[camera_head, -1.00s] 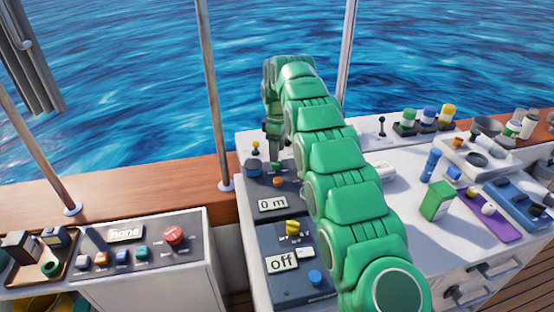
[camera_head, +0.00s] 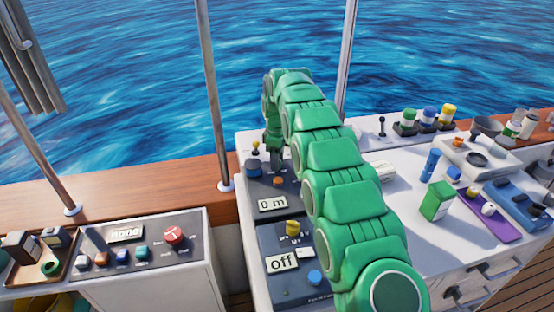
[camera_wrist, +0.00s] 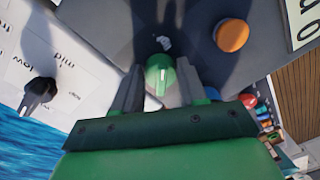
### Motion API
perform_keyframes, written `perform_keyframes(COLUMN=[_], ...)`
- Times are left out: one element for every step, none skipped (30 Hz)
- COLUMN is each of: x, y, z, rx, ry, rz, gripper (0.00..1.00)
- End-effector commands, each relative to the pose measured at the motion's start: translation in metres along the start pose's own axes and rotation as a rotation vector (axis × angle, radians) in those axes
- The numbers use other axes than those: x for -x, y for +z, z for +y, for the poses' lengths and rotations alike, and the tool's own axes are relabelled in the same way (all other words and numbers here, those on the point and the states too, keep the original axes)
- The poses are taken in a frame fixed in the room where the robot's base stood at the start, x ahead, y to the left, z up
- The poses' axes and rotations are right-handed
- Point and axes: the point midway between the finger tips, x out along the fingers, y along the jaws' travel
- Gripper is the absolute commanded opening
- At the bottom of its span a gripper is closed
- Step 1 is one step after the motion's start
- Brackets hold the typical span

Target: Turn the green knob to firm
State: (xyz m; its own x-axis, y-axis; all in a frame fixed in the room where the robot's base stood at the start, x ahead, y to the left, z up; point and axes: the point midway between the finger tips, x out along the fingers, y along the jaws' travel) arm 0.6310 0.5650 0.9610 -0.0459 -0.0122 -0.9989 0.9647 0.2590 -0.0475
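The green knob (camera_wrist: 160,76) shows in the wrist view as a round cap with a pale pointer line running toward the gripper's base. It sits on a dark grey panel, with a small white label beyond it that is too blurred to read. My gripper (camera_wrist: 160,80) is over the knob, one grey finger on each side of it. The fingers stand apart and close to the knob's sides; firm contact is not visible. In the head view my gripper (camera_head: 276,162) is low over the same panel and hides the knob.
A black lever (camera_wrist: 38,92) shows in the wrist view on a white panel.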

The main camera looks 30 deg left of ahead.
Motion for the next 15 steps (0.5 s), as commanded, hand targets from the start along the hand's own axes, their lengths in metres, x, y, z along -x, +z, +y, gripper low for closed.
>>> perform_keyframes(x=[0.0,0.0,0.0,0.0,0.0,0.0,0.0,0.0,0.0,0.0,0.0,0.0,0.0,0.0,0.0], y=[0.0,0.0,0.0001,0.0001,0.0001,0.0001,0.0001,0.0001,0.0002,0.0003,0.0003,0.0005,0.0005,0.0007,0.0009], z=[0.0,0.0,0.0,0.0,0.0,0.0001,0.0,0.0001,0.0001,0.0001,0.0001,0.0002,0.0002,0.0002,0.0003], rx=[0.0,0.0,0.0,0.0,0.0,0.0,0.0,-0.001,-0.002,-0.003,-0.006,-0.011,-0.017,-0.024,-0.036], ry=[0.0,0.0,0.0,0.0,0.0,0.0,0.0,0.0,0.0,0.0,0.0,0.0,0.0,0.0,0.0], rz=[0.0,0.0,0.0,0.0,0.0,0.0,0.0,0.0,0.0,0.0,0.0,0.001,0.001,0.001,0.002], gripper=[0.33,0.28,0.22,0.18,0.13,0.07,0.06,0.06,0.06,0.06,0.06,0.06,0.06,0.06,0.06])
